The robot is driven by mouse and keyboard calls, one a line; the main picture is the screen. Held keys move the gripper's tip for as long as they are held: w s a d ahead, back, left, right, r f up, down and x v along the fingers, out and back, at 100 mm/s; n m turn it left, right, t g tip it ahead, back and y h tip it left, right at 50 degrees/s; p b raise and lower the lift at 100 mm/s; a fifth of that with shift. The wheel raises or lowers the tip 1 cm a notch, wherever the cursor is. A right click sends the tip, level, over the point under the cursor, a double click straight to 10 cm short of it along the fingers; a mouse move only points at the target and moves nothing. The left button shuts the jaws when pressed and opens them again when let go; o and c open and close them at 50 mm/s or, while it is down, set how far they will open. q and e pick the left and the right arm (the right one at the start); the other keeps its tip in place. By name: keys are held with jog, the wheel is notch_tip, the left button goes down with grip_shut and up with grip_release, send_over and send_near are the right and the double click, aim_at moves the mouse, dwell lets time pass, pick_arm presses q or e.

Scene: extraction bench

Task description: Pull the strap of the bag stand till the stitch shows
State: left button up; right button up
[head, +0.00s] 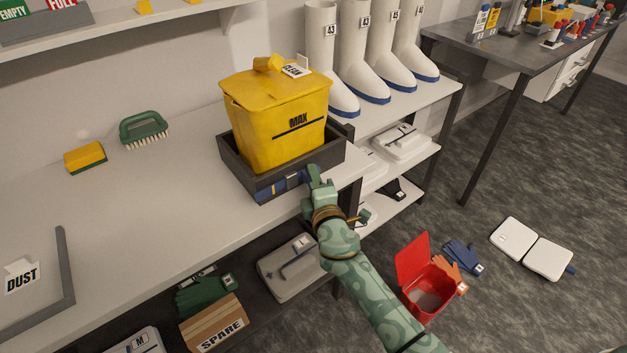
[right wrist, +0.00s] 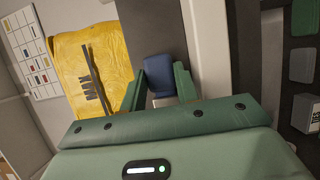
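The bag stand (head: 235,165) is a dark grey open tray near the bench's right end, with a yellow bag (head: 255,128) marked MAX standing in it. Its blue strap (head: 283,187) runs along the front wall. My right gripper (head: 318,180) is at the strap's right end, by the stand's front right corner. In the right wrist view the blue strap (right wrist: 158,72) fills the gap between the fingertips of my right gripper (right wrist: 160,85), which look shut on it. My left gripper is out of view.
A yellow sponge (head: 86,157) and a green brush (head: 144,130) lie on the bench, left of the stand. White boots (head: 362,60) stand behind it on the right. A red bin (head: 425,285) with its lid up is on the floor. The bench's middle (head: 130,215) is clear.

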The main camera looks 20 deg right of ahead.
grip_shut()
jog(key=d, duration=0.2)
jog(key=w+d, duration=0.1)
jog(key=d, duration=0.1)
jog(key=w+d, duration=0.1)
jog(key=d, duration=0.2)
jog(key=shift+w, duration=0.25)
jog(key=o, duration=0.6)
grip_release()
jog(key=shift+c, duration=0.2)
jog(key=s, duration=1.6)
jog(key=shift+s+a, duration=0.15)
jog(key=shift+a, duration=0.2)
